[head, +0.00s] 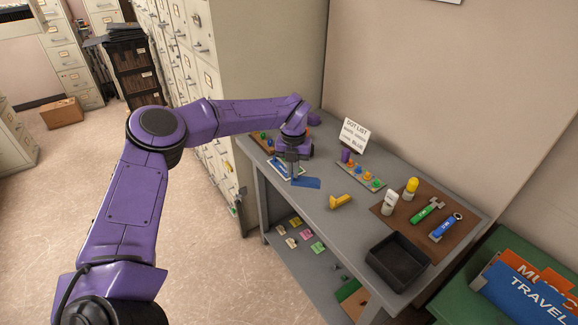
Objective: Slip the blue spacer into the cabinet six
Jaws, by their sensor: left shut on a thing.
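My left gripper (294,175) reaches over the far left part of the grey table, pointing down. It is shut on a flat blue piece (306,183), which looks like the blue spacer and sits at its fingertips, low over the tabletop. I cannot tell whether the piece touches the table. Tall beige cabinets (197,62) with labelled drawers stand in a row behind my left arm. Their labels are too small to read, so I cannot tell which is cabinet six. My right gripper is out of view.
The grey table (318,225) also holds a yellow piece (341,201), a "DOT LIST" sign (353,135), a strip of coloured knobs (362,174), a brown mat (398,213) with tools and bottles, and a black tray (397,262). A green box with folders (525,285) stands right.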

